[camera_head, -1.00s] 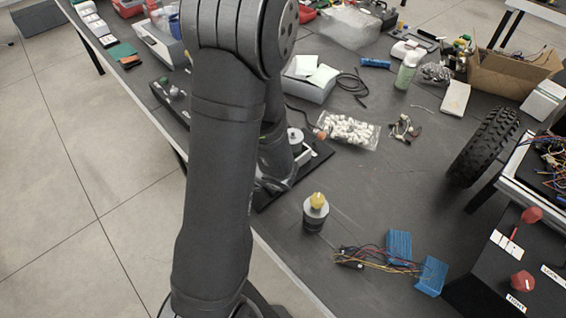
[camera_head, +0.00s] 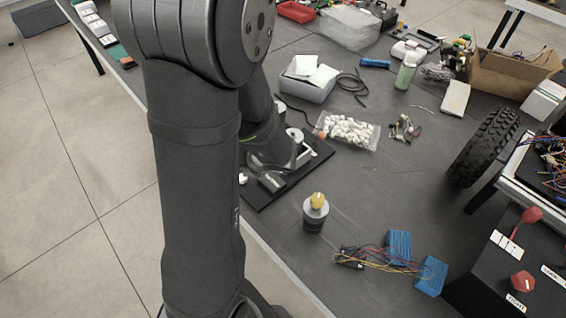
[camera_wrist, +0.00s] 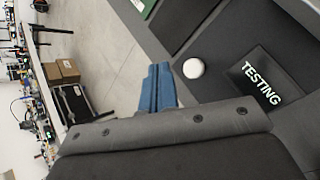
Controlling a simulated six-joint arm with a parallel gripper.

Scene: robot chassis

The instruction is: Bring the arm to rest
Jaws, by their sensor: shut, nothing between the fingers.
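My gripper (camera_wrist: 158,88) shows in the wrist view as two blue fingers pressed together, with nothing between them. Behind them are the pale floor and the edge of a dark surface. To their right on that surface is a white round knob or cap (camera_wrist: 193,68), apart from the fingers. A label reading TESTING (camera_wrist: 262,84) lies further right. In the head view my arm fills the left middle, and its far part hangs behind the upright link over the black mat (camera_head: 318,154). My fingers cannot be made out there.
The dark table (camera_head: 400,205) holds a grey cylinder with a yellow top (camera_head: 316,213), blue blocks (camera_head: 431,276) with wires and a bag of white pieces (camera_head: 348,131). A tyre (camera_head: 483,147) and a cardboard box (camera_head: 515,73) stand at the right. Open floor is left.

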